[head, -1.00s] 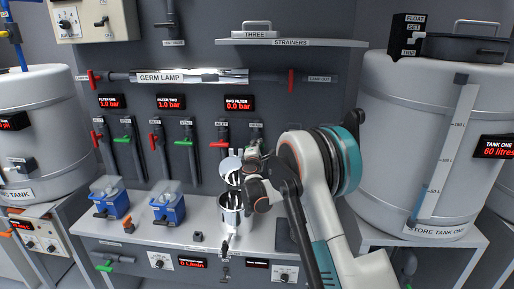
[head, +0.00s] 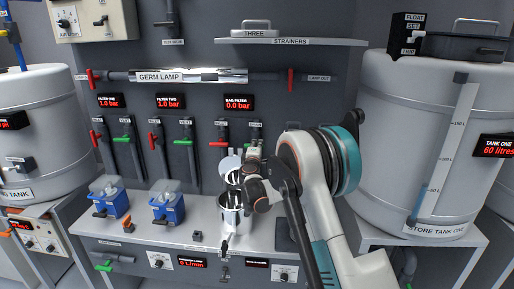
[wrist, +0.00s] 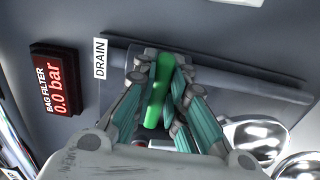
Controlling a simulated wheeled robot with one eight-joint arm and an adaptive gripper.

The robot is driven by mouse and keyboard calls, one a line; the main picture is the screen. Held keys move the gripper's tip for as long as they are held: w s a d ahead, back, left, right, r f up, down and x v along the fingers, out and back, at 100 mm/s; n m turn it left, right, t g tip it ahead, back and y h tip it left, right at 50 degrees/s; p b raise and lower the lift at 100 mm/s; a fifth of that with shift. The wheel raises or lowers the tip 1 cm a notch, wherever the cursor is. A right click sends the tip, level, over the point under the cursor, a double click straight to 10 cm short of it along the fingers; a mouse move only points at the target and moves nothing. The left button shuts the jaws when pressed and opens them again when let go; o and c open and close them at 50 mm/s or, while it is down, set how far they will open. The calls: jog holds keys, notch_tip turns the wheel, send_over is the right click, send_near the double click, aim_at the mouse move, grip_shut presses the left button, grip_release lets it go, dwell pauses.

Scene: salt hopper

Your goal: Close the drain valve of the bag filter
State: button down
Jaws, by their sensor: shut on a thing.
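The bag filter's drain valve has a green handle (wrist: 158,90) beside the DRAIN label (wrist: 100,58) in the wrist view. The handle lies roughly across its dark pipe (wrist: 225,78). My gripper (wrist: 162,82) is shut on this handle, with teal-sided fingers on both sides of it. In the head view my gripper (head: 254,152) is at the wall below the bag filter display (head: 238,104), which reads 0.0 bar. A bit of green shows there at its fingertips. The steel bag filter vessel (head: 232,218) stands below, partly hidden by my arm.
The red inlet handle (head: 219,144) is close on the left, across its pipe. The open lid (head: 230,165) and shiny metal parts (wrist: 255,138) are near my gripper. Two blue filters (head: 168,208) stand left on the bench. The store tank (head: 430,150) is on the right.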

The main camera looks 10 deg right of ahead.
jog(key=c, duration=1.6)
grip_release()
jog(key=shift+s, duration=0.1)
jog(key=v, duration=1.2)
